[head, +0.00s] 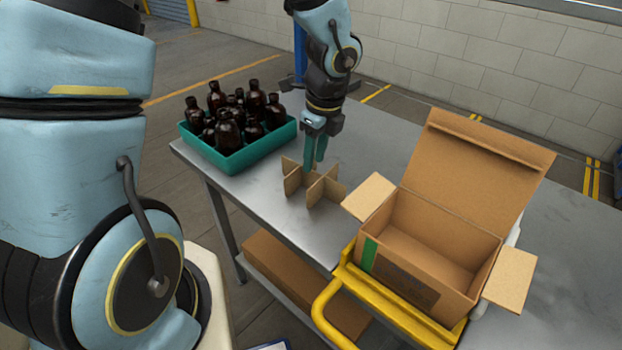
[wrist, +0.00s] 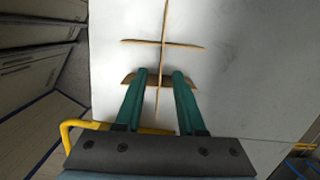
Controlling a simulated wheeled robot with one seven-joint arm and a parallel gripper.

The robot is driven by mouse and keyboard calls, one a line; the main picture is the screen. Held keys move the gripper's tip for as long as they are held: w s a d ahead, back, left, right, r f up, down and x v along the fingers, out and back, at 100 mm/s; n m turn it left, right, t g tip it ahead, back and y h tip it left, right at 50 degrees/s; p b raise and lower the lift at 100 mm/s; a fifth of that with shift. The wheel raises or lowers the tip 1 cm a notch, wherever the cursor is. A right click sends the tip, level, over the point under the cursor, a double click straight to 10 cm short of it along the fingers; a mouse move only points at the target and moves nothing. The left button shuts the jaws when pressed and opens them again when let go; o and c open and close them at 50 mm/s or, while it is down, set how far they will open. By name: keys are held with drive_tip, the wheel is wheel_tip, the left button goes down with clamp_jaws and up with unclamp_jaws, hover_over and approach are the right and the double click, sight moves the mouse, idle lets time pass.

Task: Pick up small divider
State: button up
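The small divider (head: 327,190), made of crossed brown cardboard panels, stands upright on the metal table. It also shows in the wrist view (wrist: 185,44). My gripper (head: 314,166) points down over the divider's far part. In the wrist view, my gripper's two green fingers (wrist: 161,73) are apart. One long panel runs through the gap between them, and a short cross panel lies by the fingertips. The fingers do not appear closed on the panel. I cannot tell whether either finger touches the cardboard.
A teal crate (head: 238,157) of amber bottles (head: 228,133) stands left of the divider. An open cardboard box (head: 405,272) sits in a yellow frame (head: 345,268) to the right. Another brown box (head: 290,275) lies on the lower shelf. Bare tabletop (head: 375,150) lies beyond the divider.

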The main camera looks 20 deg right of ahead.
sight(312, 180)
drive_tip(key=f, duration=0.4)
drive_tip(key=shift+w+a+f, duration=0.15)
drive_tip(key=shift+w+f, duration=0.25)
drive_tip(key=shift+c, duration=0.3)
clamp_jaws()
idle(0.8)
